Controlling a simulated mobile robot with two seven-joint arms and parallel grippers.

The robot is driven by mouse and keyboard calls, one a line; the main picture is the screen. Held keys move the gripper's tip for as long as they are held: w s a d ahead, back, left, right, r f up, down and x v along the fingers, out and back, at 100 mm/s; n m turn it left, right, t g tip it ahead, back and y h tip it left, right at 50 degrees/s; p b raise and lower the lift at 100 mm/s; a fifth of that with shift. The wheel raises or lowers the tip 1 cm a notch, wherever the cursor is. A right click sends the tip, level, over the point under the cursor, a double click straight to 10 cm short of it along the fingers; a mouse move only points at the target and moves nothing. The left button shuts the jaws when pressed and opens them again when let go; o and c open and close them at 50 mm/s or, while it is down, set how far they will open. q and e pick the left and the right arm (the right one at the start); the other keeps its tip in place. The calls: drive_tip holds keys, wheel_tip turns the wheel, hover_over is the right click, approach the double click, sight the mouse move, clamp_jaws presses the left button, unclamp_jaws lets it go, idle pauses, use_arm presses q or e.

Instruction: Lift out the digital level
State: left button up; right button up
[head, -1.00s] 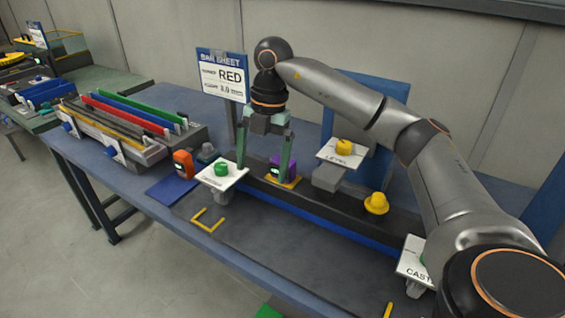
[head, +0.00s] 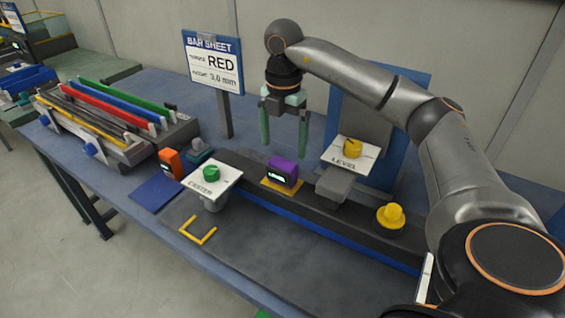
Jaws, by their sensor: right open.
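A small purple box with a lit display, which looks like the digital level (head: 283,172), sits on a yellow pad (head: 270,185) on the dark rail. My right gripper (head: 284,147) is open and empty, fingers pointing down. In the picture its fingertips are just above the purple box, apart from it. An orange device (head: 171,163) with a small display stands on the bench at the rail's left end. My left gripper is not in view.
A CASTER plate (head: 227,180) with a green knob and a LEVEL plate (head: 366,161) with a yellow knob flank the purple box. A yellow knob (head: 391,217) stands on the rail (head: 335,213). The BAR SHEET sign (head: 213,66) is left of my right gripper. A rack holds coloured bars (head: 115,108).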

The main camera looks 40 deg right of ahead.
sight(282, 162)
wheel_tip(282, 162, down, 7)
drive_tip(key=shift+w+r, duration=0.15)
idle(0.4)
drive_tip(key=shift+r, duration=0.1)
drive_tip(key=c, duration=1.5)
